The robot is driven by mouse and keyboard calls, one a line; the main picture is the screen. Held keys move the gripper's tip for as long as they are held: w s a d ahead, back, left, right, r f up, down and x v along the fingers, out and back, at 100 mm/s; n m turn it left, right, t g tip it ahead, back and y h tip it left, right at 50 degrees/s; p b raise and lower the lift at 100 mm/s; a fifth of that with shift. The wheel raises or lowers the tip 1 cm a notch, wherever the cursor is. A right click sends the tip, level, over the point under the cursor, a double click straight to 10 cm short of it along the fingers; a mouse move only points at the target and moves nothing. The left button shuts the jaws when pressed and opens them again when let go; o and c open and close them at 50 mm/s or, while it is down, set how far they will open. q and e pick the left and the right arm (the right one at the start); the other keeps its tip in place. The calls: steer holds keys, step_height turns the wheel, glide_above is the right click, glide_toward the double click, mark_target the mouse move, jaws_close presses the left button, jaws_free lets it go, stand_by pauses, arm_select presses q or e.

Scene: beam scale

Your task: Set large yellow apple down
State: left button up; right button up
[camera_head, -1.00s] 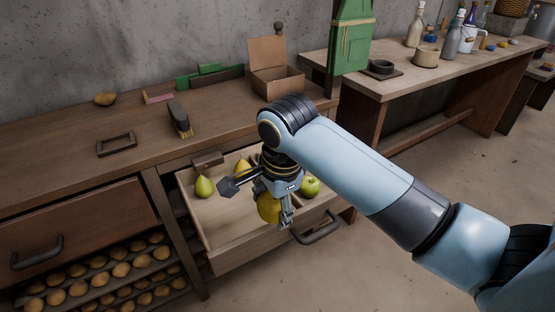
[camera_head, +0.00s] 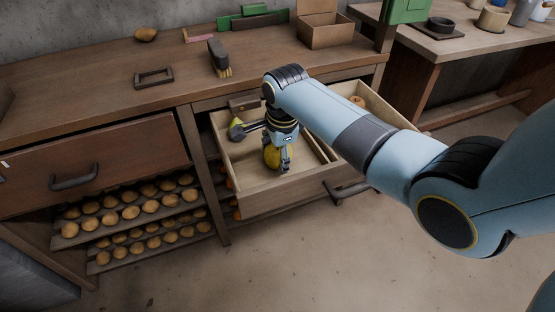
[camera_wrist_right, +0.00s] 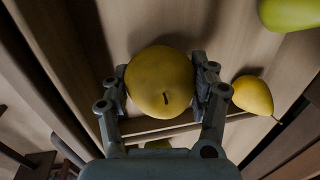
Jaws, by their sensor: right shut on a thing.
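The large yellow apple (camera_head: 272,157) is between the fingers of my right gripper (camera_head: 280,163), over the open drawer (camera_head: 282,197). In the right wrist view the apple (camera_wrist_right: 162,82) sits between both fingers of the gripper (camera_wrist_right: 163,85), which are shut on it. The pale drawer floor is behind it. I cannot tell whether the apple touches that floor. A yellow pear (camera_wrist_right: 252,96) lies close to the gripper's right finger in the wrist view. A green fruit (camera_wrist_right: 290,12) is at the top right corner there. My left gripper is not in view.
A green pear (camera_head: 236,124) is at the drawer's left back, partly hidden by my wrist. A brown-orange item (camera_head: 357,101) is in the drawer's right part. A brush (camera_head: 219,58) and a frame (camera_head: 153,77) lie on the workbench. Potato racks (camera_head: 135,212) stand below left.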

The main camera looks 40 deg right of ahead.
steer(key=shift+f, duration=0.75)
steer(key=shift+f, duration=0.15)
steer(key=o, duration=1.2)
steer(key=shift+o, duration=0.2)
steer(key=r, duration=0.3)
steer(key=s+r+p, duration=0.1)
steer(key=r, duration=0.3)
steer(key=s+r+p, duration=0.1)
steer(key=r, duration=0.2)
steer(key=shift+a+r, duration=0.25)
steer(key=shift+r, duration=0.15)
steer(key=shift+s+r+p, duration=0.15)
steer(key=shift+r+p, duration=0.15)
steer(key=shift+r, duration=0.4)
